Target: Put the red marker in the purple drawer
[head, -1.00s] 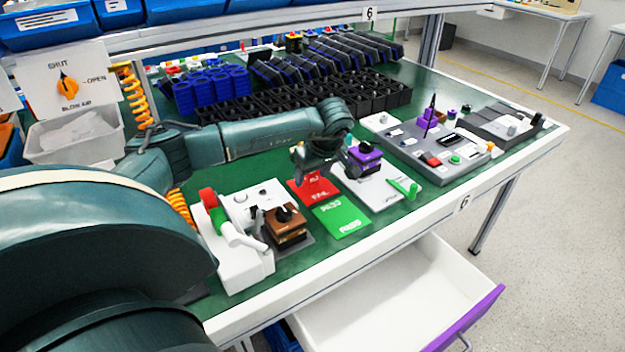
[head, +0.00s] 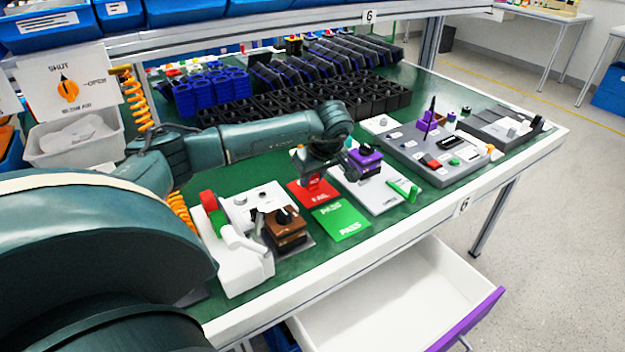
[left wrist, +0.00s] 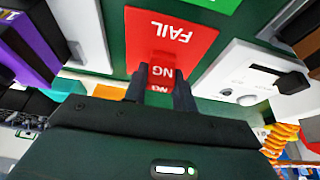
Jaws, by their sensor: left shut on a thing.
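My left gripper (left wrist: 160,92) is shut on a small red marker (left wrist: 162,73) labelled "NG", seen between the fingertips in the left wrist view. In the head view the left gripper (head: 318,172) is low over the red FAIL card (head: 305,198), with the marker (head: 314,183) just under it. I cannot tell whether the marker touches the card. The drawer with the purple front (head: 468,322) is pulled open below the bench's front edge. Its white inside (head: 400,300) looks empty where visible. My right gripper is not in view.
A green PASS card (head: 341,222) lies beside the FAIL card. A purple-topped switch (head: 367,158) on a white plate is close right of the gripper. A brown switch block (head: 286,232) and white fixture (head: 243,262) stand at left. Black trays (head: 330,100) fill the back.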

